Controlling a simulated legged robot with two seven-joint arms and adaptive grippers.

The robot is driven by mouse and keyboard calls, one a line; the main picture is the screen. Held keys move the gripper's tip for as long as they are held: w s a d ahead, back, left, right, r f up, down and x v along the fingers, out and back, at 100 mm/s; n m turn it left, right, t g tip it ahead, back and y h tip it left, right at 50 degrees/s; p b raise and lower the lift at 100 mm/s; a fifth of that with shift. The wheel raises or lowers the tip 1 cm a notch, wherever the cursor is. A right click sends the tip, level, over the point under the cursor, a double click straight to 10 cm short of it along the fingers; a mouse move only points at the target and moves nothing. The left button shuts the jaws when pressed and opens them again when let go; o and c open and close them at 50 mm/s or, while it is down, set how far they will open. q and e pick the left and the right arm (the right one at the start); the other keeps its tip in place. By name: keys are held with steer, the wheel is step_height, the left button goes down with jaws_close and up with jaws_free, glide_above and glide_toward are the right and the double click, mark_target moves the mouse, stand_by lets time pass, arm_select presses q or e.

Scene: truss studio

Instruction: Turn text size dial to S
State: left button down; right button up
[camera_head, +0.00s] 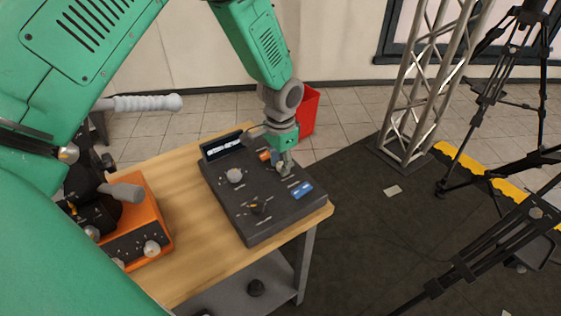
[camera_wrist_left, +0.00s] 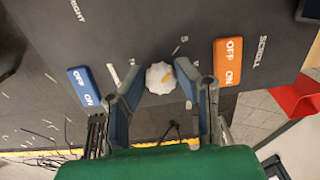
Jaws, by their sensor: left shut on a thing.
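The dark control panel (camera_head: 228,197) lies on a wooden table. My left gripper (camera_head: 284,169) reaches down onto its far right part, between a blue switch and an orange switch. In the left wrist view my left gripper (camera_wrist_left: 158,75) has one finger on each side of a small white ribbed dial (camera_wrist_left: 158,84) and is shut on it. Small white marks lie around the dial, one like an S above right; most are too small or covered to read. My right gripper is not in view.
The blue switch (camera_wrist_left: 84,86) and the orange switch (camera_wrist_left: 228,62) flank the fingers closely. The panel also has a grey knob (camera_head: 235,176), a smaller dial (camera_head: 258,207) and a display (camera_head: 222,146). An orange box (camera_head: 146,222) stands left; a red bin (camera_head: 308,112) is behind.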

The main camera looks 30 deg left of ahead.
arm_select(q)
steer(key=shift+w, duration=0.1)
steer(key=c, duration=1.2)
jaws_free()
steer(key=shift+w+f, duration=0.1)
steer(key=shift+r, duration=0.6)
step_height(320, 180, up, 11)
steer(key=shift+f, duration=0.15)
